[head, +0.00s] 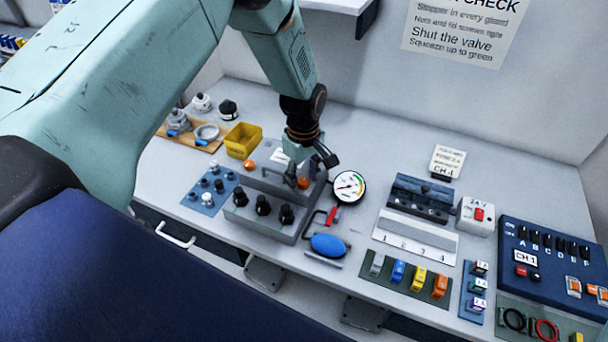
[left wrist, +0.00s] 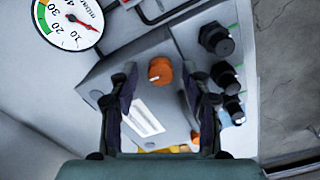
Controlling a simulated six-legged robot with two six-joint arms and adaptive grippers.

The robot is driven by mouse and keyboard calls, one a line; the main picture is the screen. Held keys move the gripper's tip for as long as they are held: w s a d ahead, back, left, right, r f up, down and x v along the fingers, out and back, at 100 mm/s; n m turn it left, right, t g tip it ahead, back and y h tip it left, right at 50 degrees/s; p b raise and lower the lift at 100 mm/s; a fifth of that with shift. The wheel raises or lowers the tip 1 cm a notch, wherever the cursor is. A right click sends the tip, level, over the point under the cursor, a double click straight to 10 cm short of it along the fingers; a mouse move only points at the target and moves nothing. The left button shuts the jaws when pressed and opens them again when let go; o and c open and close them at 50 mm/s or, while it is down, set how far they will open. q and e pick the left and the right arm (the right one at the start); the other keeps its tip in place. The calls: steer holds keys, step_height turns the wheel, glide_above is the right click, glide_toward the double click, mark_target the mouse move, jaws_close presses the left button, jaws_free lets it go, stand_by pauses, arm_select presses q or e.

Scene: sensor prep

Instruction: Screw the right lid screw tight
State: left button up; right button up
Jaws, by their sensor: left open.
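The grey box (head: 270,217) stands on the bench with a raised lid part. The right lid screw, an orange knob (head: 303,183), sits on the lid beside my left gripper (head: 308,168), partly hidden by it. In the left wrist view the right lid screw (left wrist: 160,70) shows with a slot mark, between and beyond the two open fingertips. My left gripper holds nothing; whether it touches the screw I cannot tell. The left lid screw (head: 249,164) is orange too; in the left wrist view an orange piece shows behind the right finger. My right gripper is out of view.
A pressure gauge (head: 349,187) stands right of the box, with a blue bulb (head: 328,245) in front. Several black knobs (head: 263,207) line the box's front. A yellow bin (head: 243,140) stands behind left.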

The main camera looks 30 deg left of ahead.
arm_select(q)
steer(key=shift+s, duration=0.1)
steer(key=shift+s+a, duration=0.1)
steer(key=c, duration=0.3)
steer(key=shift+w, duration=0.2)
steer(key=c, duration=0.4)
jaws_close()
